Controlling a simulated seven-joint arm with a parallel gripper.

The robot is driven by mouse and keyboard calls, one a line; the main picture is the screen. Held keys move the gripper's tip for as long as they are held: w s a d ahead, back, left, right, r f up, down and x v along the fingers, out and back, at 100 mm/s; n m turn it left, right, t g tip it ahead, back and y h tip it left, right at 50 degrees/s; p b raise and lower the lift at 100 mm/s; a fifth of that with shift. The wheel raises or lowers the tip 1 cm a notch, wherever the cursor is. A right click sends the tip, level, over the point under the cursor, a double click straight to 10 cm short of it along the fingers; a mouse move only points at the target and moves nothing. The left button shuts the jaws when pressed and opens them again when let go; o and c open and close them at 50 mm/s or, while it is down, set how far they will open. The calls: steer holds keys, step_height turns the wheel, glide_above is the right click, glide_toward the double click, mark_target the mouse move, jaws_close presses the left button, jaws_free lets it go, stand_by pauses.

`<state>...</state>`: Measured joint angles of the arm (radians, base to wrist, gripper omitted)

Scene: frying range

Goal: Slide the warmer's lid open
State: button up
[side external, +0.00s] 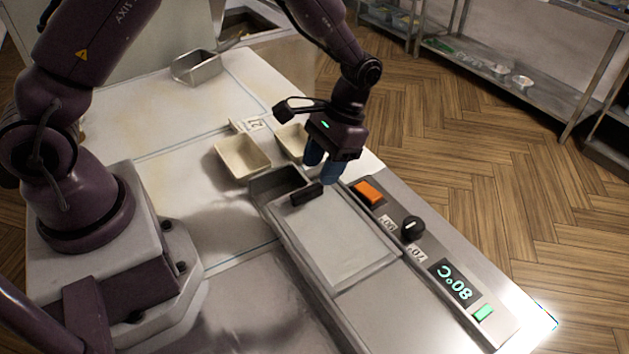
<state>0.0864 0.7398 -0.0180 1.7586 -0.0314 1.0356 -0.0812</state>
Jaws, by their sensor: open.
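The warmer's lid (340,245) is a flat pale panel lying in the long grey warmer housing (296,262). A black handle (306,194) stands on the lid's far-left end. Beyond that end a short dark opening (276,181) shows, so the lid does not cover the whole top. My gripper (322,172) has blue fingertips and points down just beyond and to the right of the handle. Its fingers are apart with nothing visible between them. Whether a fingertip touches the handle cannot be told from this angle.
A control panel right of the lid carries an orange switch (369,192), a black knob (413,228), an 80°C display (455,281) and a green button (484,312). Two cream trays (243,157) (291,139) stand behind the warmer. A metal basket (196,67) sits at the back.

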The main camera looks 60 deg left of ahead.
mark_target(313, 187)
steer(key=shift+x, duration=2.1)
jaws_close()
